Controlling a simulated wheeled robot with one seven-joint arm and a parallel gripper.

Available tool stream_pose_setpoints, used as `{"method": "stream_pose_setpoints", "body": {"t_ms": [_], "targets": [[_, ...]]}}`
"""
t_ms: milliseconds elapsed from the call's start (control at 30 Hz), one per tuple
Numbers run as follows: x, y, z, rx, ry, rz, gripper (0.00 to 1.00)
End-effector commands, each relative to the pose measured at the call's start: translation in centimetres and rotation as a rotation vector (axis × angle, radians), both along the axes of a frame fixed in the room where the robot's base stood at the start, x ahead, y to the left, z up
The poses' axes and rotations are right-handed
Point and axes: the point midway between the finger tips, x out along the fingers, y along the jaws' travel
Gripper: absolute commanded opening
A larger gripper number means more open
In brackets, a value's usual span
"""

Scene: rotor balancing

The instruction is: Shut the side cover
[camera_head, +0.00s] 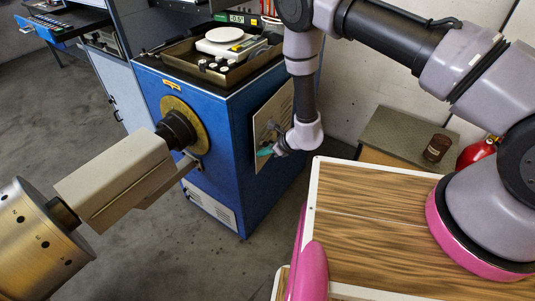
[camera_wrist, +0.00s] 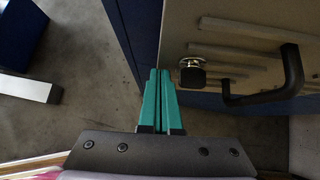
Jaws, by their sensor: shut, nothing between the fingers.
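The side cover (camera_head: 268,112) is a pale beige panel on the right-hand side of the blue machine cabinet (camera_head: 228,185). My arm hides part of it in the head view. My gripper (camera_head: 264,152) is in front of the cover. Its teal fingers (camera_wrist: 160,72) are shut and empty, just left of the knob and beside the cover's edge.
A tray with a white scale (camera_head: 222,41) sits on the cabinet. A grey spindle housing (camera_head: 115,180) juts out at left towards a brass rotor (camera_head: 35,240). A bench with a brown jar (camera_head: 437,148) and a red extinguisher (camera_head: 478,153) stand at right. Floor (camera_head: 245,262) in front is clear.

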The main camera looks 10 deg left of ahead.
Motion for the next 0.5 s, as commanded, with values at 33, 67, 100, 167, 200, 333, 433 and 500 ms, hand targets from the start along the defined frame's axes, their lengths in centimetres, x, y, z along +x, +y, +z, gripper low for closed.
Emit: {"method": "stream_pose_setpoints", "body": {"t_ms": [33,67,100,167,200,333,433,500], "targets": [[0.0,0.0,0.0,0.0,0.0,0.0,0.0],[0.0,0.0,0.0,0.0,0.0,0.0,0.0],[0.0,0.0,0.0,0.0,0.0,0.0,0.0],[0.0,0.0,0.0,0.0,0.0,0.0,0.0],[0.0,0.0,0.0,0.0,0.0,0.0,0.0],[0.2,0.8,0.0,0.003,-0.002,0.001,0.0],[0.5,2.0,0.0,0.002,-0.003,0.001,0.0],[0.6,2.4,0.0,0.001,-0.001,-0.001,0.0]]}}
